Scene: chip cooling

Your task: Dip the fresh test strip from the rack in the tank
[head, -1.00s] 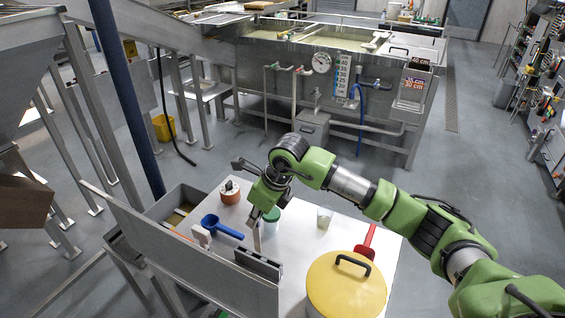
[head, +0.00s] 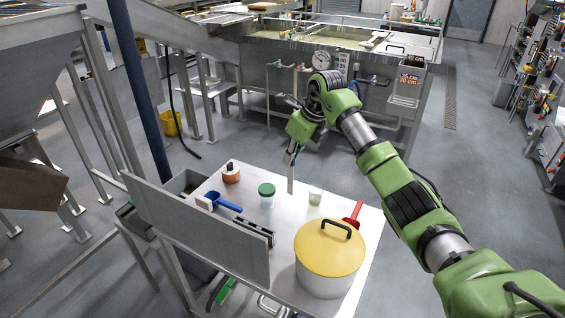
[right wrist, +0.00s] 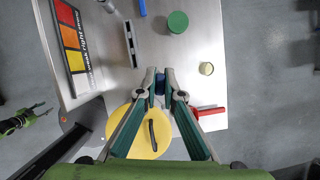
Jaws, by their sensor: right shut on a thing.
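My right gripper (head: 293,152) is shut on a thin pale test strip (head: 290,175), which hangs down from the fingertips above the table. In the right wrist view the fingers (right wrist: 159,78) close on it, with a dark blue patch between them. The dark slotted rack (head: 256,231) lies on the table, left of and below the strip, apart from it; it also shows in the right wrist view (right wrist: 130,43). The large steel tank (head: 258,70), holding pale liquid, stands at the back, well beyond the gripper. My left gripper (right wrist: 42,107) shows small at the left, its prongs apart.
The steel table (head: 235,188) bears a yellow-lidded pot (head: 330,255), a green-lidded jar (head: 266,195), a small cup (head: 315,195), a blue scoop (head: 224,202) and a red-handled tool (head: 354,212). An upright panel (head: 200,230) edges its left side. Open floor lies between table and tank.

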